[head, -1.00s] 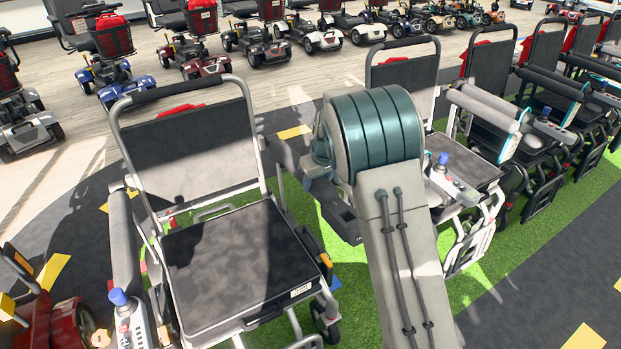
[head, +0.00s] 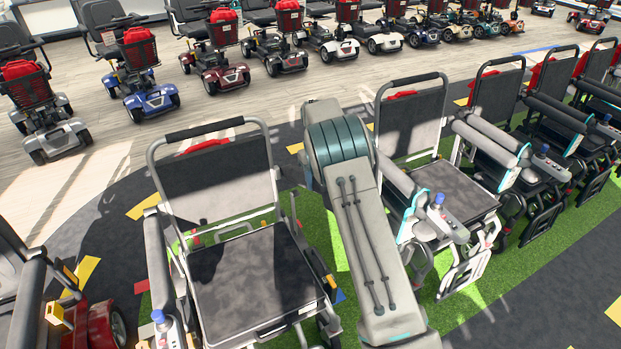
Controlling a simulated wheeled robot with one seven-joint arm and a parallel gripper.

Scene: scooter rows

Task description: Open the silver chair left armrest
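The nearest silver-framed chair (head: 240,270) stands at lower centre-left, facing me, with a dark seat and backrest. Its picture-left armrest (head: 158,262) is grey and padded and lies forward, with a blue-knobbed control box (head: 168,328) at its front. On its picture-right side a dark bar (head: 312,258) runs beside the seat, with an orange part near its front; I cannot tell whether this is an armrest. My arm covers the space just right of it. My gripper is out of view below the picture.
A second silver-framed chair (head: 455,203) stands close right of my arm, its armrest (head: 402,185) and blue-knobbed control forward. More chairs line the right. A red scooter (head: 100,325) is at lower left. Scooters line the back, with open floor between the rows.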

